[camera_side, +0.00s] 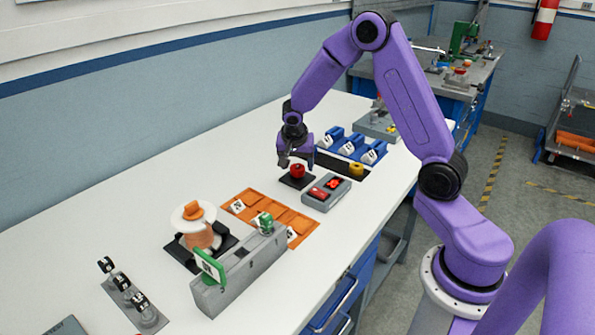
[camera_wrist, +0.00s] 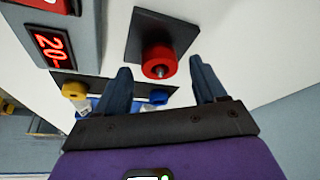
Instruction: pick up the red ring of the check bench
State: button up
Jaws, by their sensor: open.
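The red ring (camera_side: 297,170) sits on a small dark square plate (camera_side: 289,183) on the white bench. In the wrist view the red ring (camera_wrist: 160,60) is around a short metal pin on its dark plate (camera_wrist: 150,27). My gripper (camera_side: 290,158) is just above the red ring in the side view. In the wrist view its two dark fingers (camera_wrist: 160,80) are spread, with the ring ahead of the gap between them and not touched. The gripper is open and empty.
A grey display box (camera_side: 326,191) stands right beside the plate. Behind it is a dark strip with a yellow ring (camera_side: 356,169) and blue holders (camera_side: 350,148). An orange tray (camera_side: 272,216) and a grey fixture (camera_side: 238,271) stand nearer the camera.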

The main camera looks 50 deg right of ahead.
jog(key=shift+w+d+f, duration=0.15)
jog(key=shift+d+f, duration=0.05)
jog(key=shift+f, duration=0.45)
jog(key=shift+c, duration=0.3)
jog(key=c, duration=1.2)
jog(key=shift+r, duration=0.1)
